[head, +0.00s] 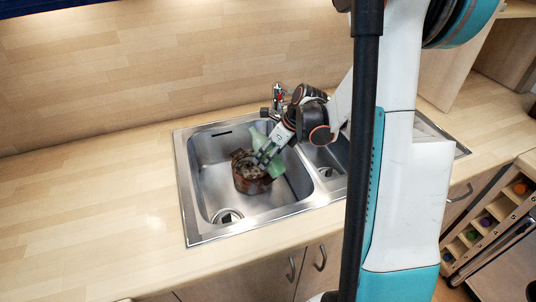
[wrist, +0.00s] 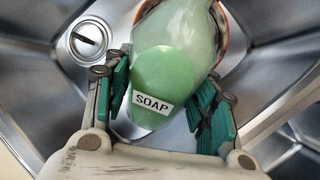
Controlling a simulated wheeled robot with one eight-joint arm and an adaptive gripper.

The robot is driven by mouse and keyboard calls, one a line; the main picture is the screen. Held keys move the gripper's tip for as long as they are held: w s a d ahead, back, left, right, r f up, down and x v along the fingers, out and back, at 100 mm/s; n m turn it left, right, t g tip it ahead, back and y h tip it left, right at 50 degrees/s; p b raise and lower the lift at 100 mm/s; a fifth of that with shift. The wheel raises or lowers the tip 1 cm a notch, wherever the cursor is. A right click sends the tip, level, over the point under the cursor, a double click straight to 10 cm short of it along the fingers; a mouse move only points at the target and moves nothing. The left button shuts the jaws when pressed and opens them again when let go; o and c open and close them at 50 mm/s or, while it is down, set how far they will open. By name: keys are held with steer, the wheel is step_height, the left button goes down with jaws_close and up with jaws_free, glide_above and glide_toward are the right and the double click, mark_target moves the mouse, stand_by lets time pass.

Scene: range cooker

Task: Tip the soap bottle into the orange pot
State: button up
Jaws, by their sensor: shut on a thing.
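The pot (head: 250,180), worn brownish-orange, stands in the left sink basin. In the wrist view only its orange rim (wrist: 226,32) shows past the bottle. My gripper (head: 266,155) is in that basin, at the pot's right side. It is shut on the pale green soap bottle (head: 276,165), partly hidden behind the fingers in the head view. In the wrist view the bottle (wrist: 180,40), with a white SOAP label, lies between the green finger pads of my gripper (wrist: 165,92). The bottle is tilted and overlaps the pot's opening; I cannot see whether anything comes out.
The steel sink (head: 205,205) has a drain (head: 227,216) at the basin's front. A tap (head: 279,98) stands behind the sink, close to my arm. The divider and a second basin lie right. The wooden counter (head: 90,200) is clear at left.

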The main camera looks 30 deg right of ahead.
steer(key=shift+s+f+g, duration=0.1)
steer(key=shift+s+g, duration=0.1)
steer(key=shift+g, duration=0.2)
steer(key=shift+s+d+f+g, duration=0.1)
steer(key=shift+s+d+g, duration=0.05)
steer(key=shift+g, duration=0.15)
steer(key=shift+s+f+h, duration=0.1)
steer(key=shift+h, duration=0.2)
stand_by(0.9)
steer(key=shift+s+f+g, duration=0.15)
steer(key=shift+f+g, duration=0.05)
steer(key=shift+g, duration=0.4)
steer(key=shift+s+d+f+g, duration=0.1)
steer(key=shift+s+f+g, duration=0.1)
steer(key=shift+g, duration=0.2)
stand_by(0.6)
steer(key=shift+s+f+g+h+b, duration=0.15)
steer(key=shift+g+h+b, duration=0.15)
steer(key=shift+h+b, duration=0.15)
steer(key=shift+m, duration=0.3)
steer(key=shift+f, duration=0.1)
stand_by(0.6)
